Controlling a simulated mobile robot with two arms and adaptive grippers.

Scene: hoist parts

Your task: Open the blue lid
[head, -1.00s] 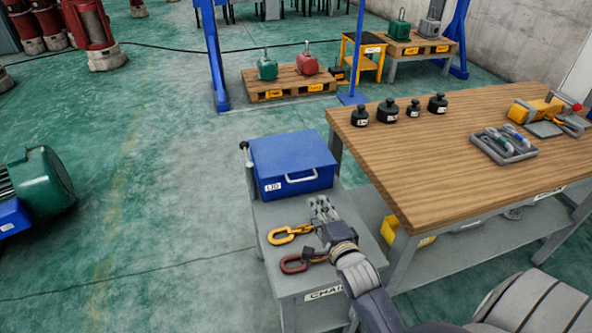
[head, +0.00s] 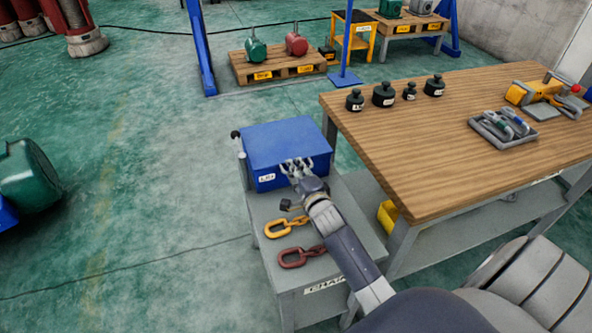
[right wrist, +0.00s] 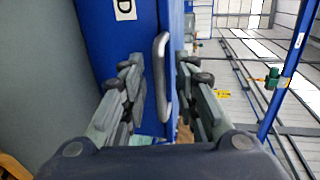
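The blue lid (head: 288,139) is closed on a blue box with a white label, on a grey cart. Its silver handle (right wrist: 162,75) is on the front face, partly hidden by my right gripper in the head view. My right gripper (head: 296,164) is at the front of the box. In the right wrist view its two fingers (right wrist: 160,85) are apart, one on each side of the handle, with gaps showing between. My left gripper is not in view.
A yellow chain link (head: 287,227) and a dark red chain link (head: 301,256) lie on the cart (head: 262,206) below my right arm. The wooden workbench (head: 440,140) stands close on the right, with black weights along its edge. Green floor is free to the left.

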